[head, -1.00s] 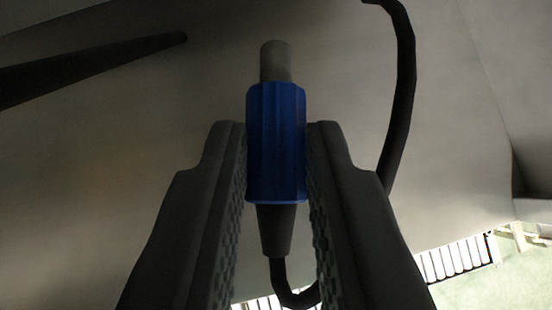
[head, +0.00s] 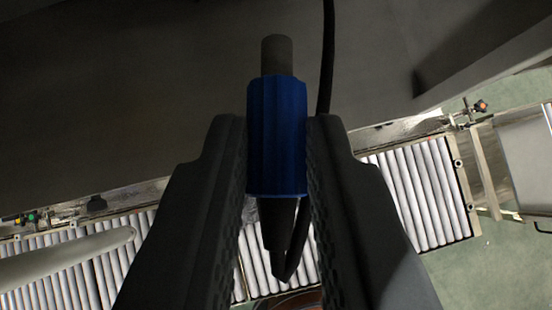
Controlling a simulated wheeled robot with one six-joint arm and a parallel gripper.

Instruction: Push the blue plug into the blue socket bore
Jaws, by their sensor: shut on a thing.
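The blue plug (head: 277,135) is between the two dark fingers of my gripper (head: 277,150), which is shut on its ribbed blue body. Its grey cylindrical tip (head: 277,54) points to the top of the head view, clear of anything I can see. A dark tapered tail (head: 279,222) comes out of its lower end, and a black cable (head: 327,60) loops from there and runs up behind the right finger. The blue socket bore is not in view.
A large dark grey surface (head: 130,100) fills the upper part of the view. Roller conveyors (head: 420,190) lie below it at right and left (head: 60,270). Green floor (head: 470,270) shows at lower right. A pale rounded bar (head: 70,258) shows at lower left.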

